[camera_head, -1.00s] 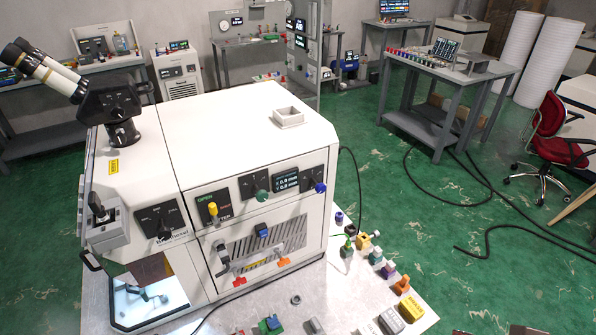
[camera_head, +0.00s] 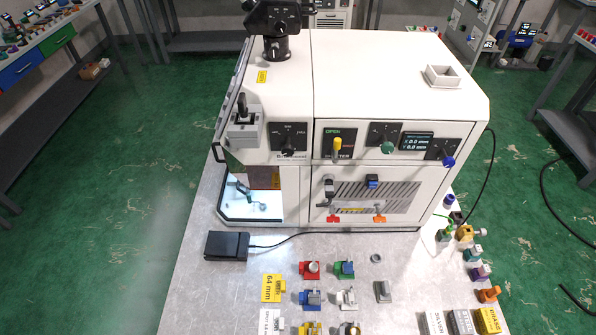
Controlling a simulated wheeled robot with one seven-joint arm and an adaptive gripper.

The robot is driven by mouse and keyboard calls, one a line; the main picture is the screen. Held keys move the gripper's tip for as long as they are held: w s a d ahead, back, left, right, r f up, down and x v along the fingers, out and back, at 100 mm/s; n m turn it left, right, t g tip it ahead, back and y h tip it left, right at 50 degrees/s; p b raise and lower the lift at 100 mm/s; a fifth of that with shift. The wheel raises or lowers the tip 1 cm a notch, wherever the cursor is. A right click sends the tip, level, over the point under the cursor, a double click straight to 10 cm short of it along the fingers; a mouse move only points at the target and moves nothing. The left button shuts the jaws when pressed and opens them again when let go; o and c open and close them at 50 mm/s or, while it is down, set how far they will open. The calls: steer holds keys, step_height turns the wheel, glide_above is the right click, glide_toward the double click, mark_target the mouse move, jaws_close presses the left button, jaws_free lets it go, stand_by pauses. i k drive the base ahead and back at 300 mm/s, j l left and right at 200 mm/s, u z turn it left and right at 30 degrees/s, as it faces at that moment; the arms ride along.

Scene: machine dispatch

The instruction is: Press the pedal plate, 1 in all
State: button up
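The pedal plate (camera_head: 227,246) looks like a black, flat foot pedal. It lies on the light grey table top (camera_head: 196,280), at the left edge, in front of the white machine's lit opening. A black cable runs from its right side along the front of the machine. Nothing touches or covers the pedal. My gripper does not show in the head view.
The white machine (camera_head: 390,75) fills the back of the table, with knobs and levers on its front. Several coloured fixtures, such as a red one (camera_head: 309,270), stand right of the pedal. A yellow label block (camera_head: 272,288) is nearer. Green floor (camera_head: 110,230) is clear at left.

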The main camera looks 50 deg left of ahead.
mark_target(219, 243)
steer(key=k+l+u, duration=0.1)
steer(key=u, duration=2.55)
